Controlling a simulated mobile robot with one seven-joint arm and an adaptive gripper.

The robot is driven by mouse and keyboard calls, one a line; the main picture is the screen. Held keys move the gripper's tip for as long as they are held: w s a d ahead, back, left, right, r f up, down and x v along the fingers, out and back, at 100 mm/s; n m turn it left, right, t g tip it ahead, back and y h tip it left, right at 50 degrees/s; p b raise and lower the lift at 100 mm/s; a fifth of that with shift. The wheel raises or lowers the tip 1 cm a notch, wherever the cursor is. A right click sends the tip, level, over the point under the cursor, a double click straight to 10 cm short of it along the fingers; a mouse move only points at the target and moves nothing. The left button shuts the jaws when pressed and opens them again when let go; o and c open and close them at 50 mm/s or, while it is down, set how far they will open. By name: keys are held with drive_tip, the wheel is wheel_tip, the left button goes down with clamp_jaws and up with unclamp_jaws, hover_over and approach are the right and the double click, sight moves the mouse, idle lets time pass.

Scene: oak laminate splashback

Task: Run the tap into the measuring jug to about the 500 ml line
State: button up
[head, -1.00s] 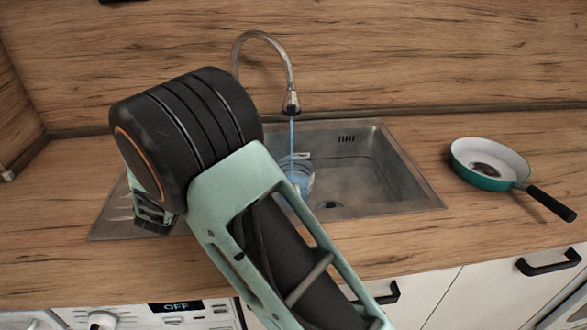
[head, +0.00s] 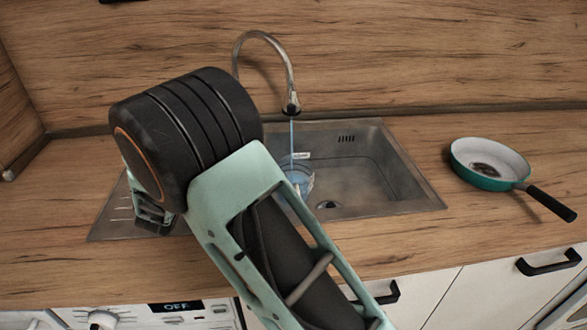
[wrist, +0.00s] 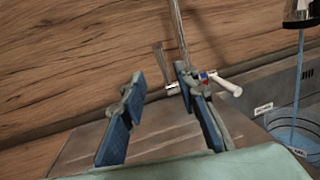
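The curved metal tap (head: 290,78) stands behind the sink, and a blue water stream (head: 291,135) falls from its spout. The clear measuring jug (head: 305,181) stands in the sink under the stream, with blue water inside. My arm partly hides it in the head view. In the wrist view the jug (wrist: 291,133) is cut off at the right edge; its markings are too small to read. My gripper (wrist: 160,76) is open and empty, its right finger close in front of the tap's base and white-ended lever (wrist: 228,86). I cannot tell whether they touch.
The steel sink (head: 405,185) is set into a wooden worktop (head: 400,238). A green frying pan (head: 490,164) lies on the worktop to the right, its handle toward the front. The wooden splashback (head: 430,50) rises close behind the tap.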

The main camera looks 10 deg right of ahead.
drive_tip(key=shift+r, duration=0.1)
drive_tip(key=shift+g+y, duration=0.3)
drive_tip(key=shift+g, duration=0.3)
drive_tip(key=w, duration=0.3)
drive_tip(key=w+d+r+p, duration=0.1)
drive_tip(key=w, duration=0.3)
drive_tip(key=w+d+r, duration=0.1)
drive_tip(key=w, duration=0.3)
drive_tip(key=shift+w+d, duration=0.1)
drive_tip(key=shift+d, duration=0.05)
clamp_jaws()
drive_tip(key=shift+p, duration=0.3)
